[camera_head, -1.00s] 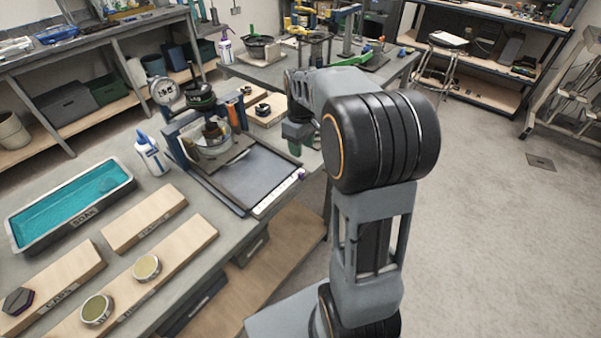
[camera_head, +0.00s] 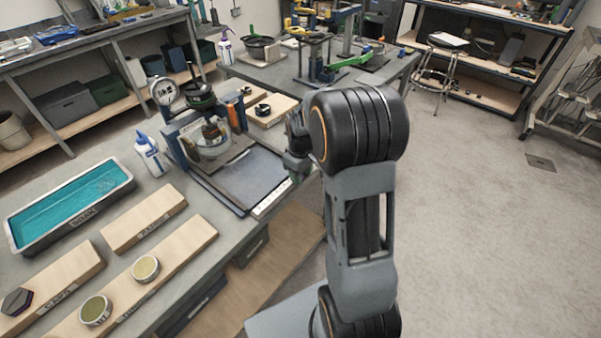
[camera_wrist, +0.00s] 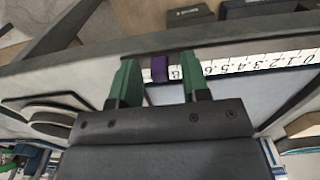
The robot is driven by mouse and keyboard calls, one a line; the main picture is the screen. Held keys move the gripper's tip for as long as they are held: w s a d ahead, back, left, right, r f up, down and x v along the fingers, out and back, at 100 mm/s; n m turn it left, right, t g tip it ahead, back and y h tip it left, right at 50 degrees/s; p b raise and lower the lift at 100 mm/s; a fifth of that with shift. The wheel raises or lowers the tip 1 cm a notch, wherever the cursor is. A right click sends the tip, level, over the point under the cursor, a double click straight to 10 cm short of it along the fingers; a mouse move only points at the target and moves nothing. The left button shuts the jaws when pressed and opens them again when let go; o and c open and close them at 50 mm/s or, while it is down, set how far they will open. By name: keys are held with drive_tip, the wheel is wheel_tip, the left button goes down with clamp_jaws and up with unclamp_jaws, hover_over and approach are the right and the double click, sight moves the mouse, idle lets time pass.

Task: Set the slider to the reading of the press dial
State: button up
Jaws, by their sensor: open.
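The press dial (camera_head: 164,91) is a round white gauge on the press at the back of the left bench. Its needle is too small to read. The white numbered scale (camera_wrist: 262,62) runs along the edge of the press's plate, with numbers falling toward the right in the wrist view. The slider (camera_wrist: 159,69) is a small purple block near the scale's high end, just left of what looks like the 8. My gripper (camera_wrist: 158,80) is open, with one green finger on each side of the slider and gaps visible. The slider is hidden in the head view.
The press's dark flat plate (camera_head: 246,178) lies at the bench's right edge. A white and blue bottle (camera_head: 151,156), a teal-filled tray (camera_head: 70,212) and wooden boards with round tins (camera_head: 145,268) stand on the bench to the left.

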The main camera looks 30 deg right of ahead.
clamp_jaws()
idle(0.4)
